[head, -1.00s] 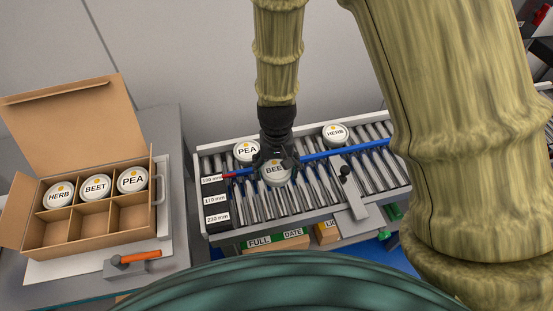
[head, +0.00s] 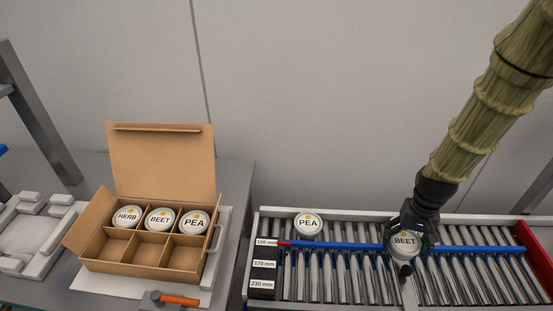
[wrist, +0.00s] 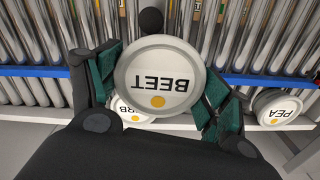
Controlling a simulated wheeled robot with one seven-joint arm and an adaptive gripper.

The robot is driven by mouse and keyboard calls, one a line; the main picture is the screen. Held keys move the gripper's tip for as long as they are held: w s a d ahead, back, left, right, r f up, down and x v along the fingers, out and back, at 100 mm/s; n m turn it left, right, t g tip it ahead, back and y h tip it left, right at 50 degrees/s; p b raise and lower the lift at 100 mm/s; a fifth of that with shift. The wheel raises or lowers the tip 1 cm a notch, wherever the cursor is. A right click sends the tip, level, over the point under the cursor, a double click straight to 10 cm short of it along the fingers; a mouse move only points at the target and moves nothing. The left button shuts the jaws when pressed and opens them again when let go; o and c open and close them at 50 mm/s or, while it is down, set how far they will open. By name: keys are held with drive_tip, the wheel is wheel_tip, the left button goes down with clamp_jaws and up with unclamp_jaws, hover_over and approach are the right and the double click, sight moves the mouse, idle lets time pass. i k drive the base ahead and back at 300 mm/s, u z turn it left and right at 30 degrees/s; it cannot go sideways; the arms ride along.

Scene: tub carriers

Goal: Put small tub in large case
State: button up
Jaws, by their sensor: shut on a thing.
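My gripper (head: 412,222) is shut on a white round tub labelled BEET (head: 404,243), over the roller conveyor (head: 340,278). In the wrist view the held BEET tub (wrist: 160,80) sits lid-up between both fingers. The open cardboard case (head: 143,273) stands at the left, lid raised. Its back row holds tubs labelled HERB (head: 127,216), BEET (head: 159,218) and PEA (head: 195,222). Its front compartments are empty. Another PEA tub (head: 308,223) stands on the conveyor's back side. A HERB tub (wrist: 128,112) there is partly covered by the held tub and hidden in the head view.
A blue rail (head: 350,245) runs along the conveyor. Size labels (head: 263,264) mark its left end. A knobbed stop (head: 405,272) is below my gripper. A hammer with an orange handle (head: 180,299) lies before the case. A grey tray (head: 30,240) is far left.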

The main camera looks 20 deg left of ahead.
sight(151, 258)
drive_tip(key=z, duration=1.7)
drive_tip(key=k, duration=2.95)
drive_tip(key=u, duration=2)
drive_tip(key=i, duration=1.05)
